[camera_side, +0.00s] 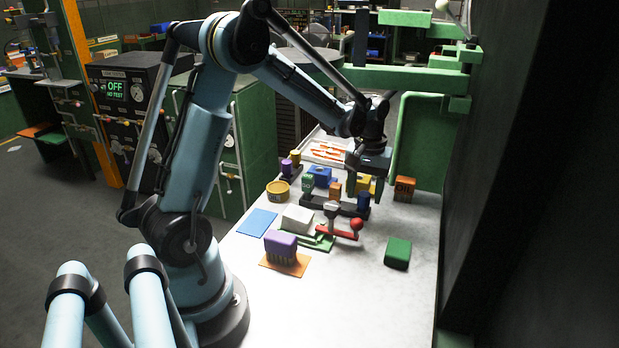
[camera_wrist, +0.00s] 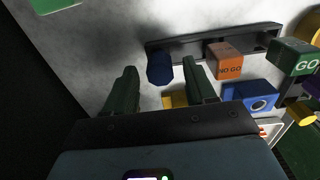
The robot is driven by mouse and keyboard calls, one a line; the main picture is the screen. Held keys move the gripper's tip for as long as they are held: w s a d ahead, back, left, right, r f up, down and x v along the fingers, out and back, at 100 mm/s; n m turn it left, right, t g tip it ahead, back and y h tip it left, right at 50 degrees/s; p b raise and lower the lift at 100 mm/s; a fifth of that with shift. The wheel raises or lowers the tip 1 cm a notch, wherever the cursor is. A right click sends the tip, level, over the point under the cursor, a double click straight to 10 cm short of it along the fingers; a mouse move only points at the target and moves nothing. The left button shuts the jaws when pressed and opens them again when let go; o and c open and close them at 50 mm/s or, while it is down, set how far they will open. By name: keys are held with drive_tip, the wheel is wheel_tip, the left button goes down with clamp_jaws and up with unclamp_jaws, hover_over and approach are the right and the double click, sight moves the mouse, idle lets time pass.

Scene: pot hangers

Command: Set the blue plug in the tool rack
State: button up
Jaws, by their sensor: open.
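The blue plug (camera_side: 363,201) stands at the right end of the black tool rack (camera_side: 346,210) in the side view. In the wrist view the dark blue plug (camera_wrist: 160,69) shows at the left end of the rack (camera_wrist: 180,45). I cannot tell how deep it sits. My gripper (camera_side: 365,186) is just above it, pointing down. In the wrist view my gripper (camera_wrist: 159,64) is open, with one finger on each side of the plug and gaps between. An orange NO GO plug (camera_wrist: 225,62) and a green GO plug (camera_wrist: 293,58) stand along the same rack.
A blue block with a hole (camera_wrist: 249,95) and a yellow block (camera_side: 364,183) are behind the rack. The table's front right is mostly clear.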

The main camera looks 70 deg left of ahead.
sight(365, 194)
wheel_tip(365, 194, up, 11)
drive_tip(key=s+d+f+m+t, duration=0.1)
drive_tip(key=s+d+m+t, duration=0.6)
drive_tip(key=d, duration=0.6)
drive_tip(key=s+m, duration=0.2)
drive_tip(key=s, duration=0.1)
drive_tip(key=shift+s+d+f, duration=0.2)
drive_tip(key=shift+s+f, duration=0.15)
drive_tip(key=shift+f, duration=0.05)
